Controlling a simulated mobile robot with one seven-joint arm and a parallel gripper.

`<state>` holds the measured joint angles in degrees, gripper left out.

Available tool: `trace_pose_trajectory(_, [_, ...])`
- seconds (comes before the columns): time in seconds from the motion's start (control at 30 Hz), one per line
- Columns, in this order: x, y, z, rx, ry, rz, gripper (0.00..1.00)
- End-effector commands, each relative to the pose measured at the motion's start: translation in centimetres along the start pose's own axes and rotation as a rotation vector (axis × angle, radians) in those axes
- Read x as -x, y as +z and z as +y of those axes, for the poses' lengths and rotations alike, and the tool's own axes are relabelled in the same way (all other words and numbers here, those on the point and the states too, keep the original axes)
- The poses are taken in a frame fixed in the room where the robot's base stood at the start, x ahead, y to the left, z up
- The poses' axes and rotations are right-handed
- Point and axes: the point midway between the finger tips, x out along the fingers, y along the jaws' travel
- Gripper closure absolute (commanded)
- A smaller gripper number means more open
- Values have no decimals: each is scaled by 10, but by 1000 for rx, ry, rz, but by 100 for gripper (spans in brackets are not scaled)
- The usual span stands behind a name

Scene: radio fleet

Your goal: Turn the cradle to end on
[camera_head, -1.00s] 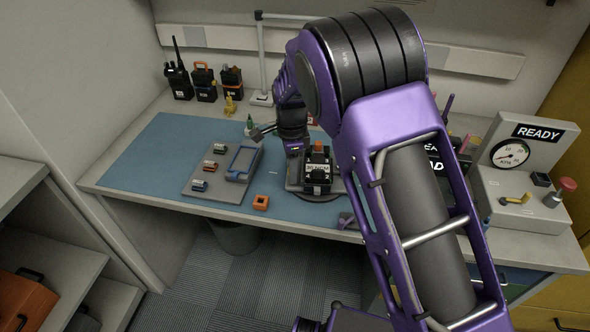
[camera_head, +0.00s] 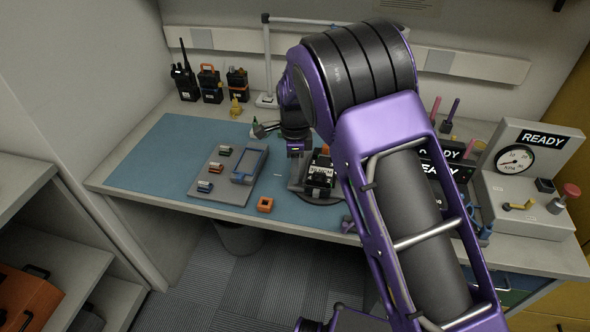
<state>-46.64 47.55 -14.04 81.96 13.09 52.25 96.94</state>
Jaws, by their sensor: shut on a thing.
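The cradle (camera_head: 298,187) is a dark grey plate at the middle front of the blue mat. It carries a black block with a white label and an orange part on top (camera_head: 320,175). It stands slightly askew to the bench's front edge. My gripper (camera_head: 297,153) reaches down at the cradle's back left side and is shut on it. The fingertips and exact contact are hidden. My purple arm covers the area right of the cradle.
A grey tray (camera_head: 213,193) with small coloured parts and a blue frame lies left of the cradle. An orange square piece (camera_head: 265,204) lies in front. Radios (camera_head: 185,80) stand at the back left. A gauge box reading READY (camera_head: 535,160) stands at right. The mat's left side is clear.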

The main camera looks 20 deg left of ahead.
Motion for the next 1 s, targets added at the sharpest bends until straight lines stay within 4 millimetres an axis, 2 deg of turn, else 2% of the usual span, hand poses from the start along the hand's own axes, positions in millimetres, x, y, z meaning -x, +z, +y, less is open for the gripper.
trace_pose_trajectory(0.07, [2,0,-3,-2,-9,-2,100])
trace_pose_trajectory(0.1, [2,0,-3,-2,-9,-2,68])
trace_pose_trajectory(0.23, [2,0,-2,-1,-7,-2,45])
trace_pose_trajectory(0.53, [2,0,-1,0,-4,-1,44])
trace_pose_trajectory(0.67, [11,0,-1,0,-5,-1,44])
trace_pose_trajectory(0.77, [28,1,-2,1,-8,-2,44])
trace_pose_trajectory(1.0, [86,1,-2,1,-9,-3,44])
